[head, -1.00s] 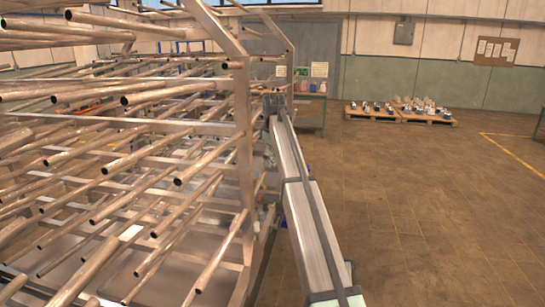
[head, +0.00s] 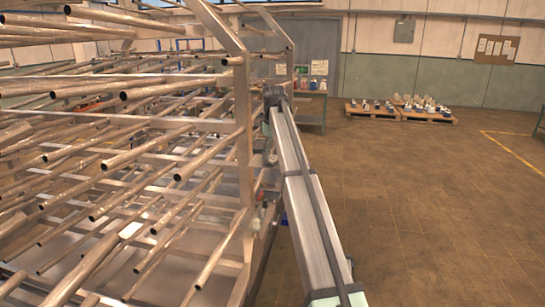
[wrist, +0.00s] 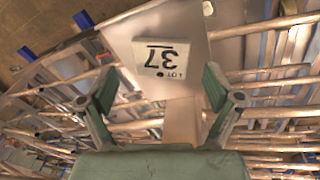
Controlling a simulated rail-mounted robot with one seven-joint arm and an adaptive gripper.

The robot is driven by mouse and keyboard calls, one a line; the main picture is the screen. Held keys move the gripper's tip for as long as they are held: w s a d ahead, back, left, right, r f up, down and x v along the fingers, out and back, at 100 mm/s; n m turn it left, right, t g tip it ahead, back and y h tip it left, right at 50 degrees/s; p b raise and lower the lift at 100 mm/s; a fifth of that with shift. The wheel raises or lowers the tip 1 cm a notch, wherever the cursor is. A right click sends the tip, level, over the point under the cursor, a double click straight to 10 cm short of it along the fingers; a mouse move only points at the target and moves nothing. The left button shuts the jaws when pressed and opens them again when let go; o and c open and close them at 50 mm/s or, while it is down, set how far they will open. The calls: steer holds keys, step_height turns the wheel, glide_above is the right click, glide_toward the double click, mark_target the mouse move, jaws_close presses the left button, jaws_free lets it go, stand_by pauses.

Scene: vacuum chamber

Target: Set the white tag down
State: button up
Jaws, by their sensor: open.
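The white tag (wrist: 161,58) shows in the wrist view, marked "LOT 37", with its lettering upside down in the picture and a small dark hole near its lower edge. It appears to lie flat against a pale metal plate (wrist: 190,20). My gripper (wrist: 158,86) is open, with its two green-grey fingers spread wide on either side of the view below the tag. Neither finger appears to touch the tag.
A metal rack (head: 243,120) with many protruding tubes fills the left of the head view. In the wrist view, tubes (wrist: 275,75) run close around both fingers. The brown floor (head: 430,210) to the right is open, with loaded pallets (head: 400,113) at the back.

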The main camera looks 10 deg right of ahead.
mark_target(273, 160)
step_height(273, 160, up, 10)
steer(key=s+b, duration=0.1)
steer(key=b, duration=0.1)
steer(key=shift+s+b, duration=0.35)
steer(key=shift+r, duration=0.1)
stand_by(0.9)
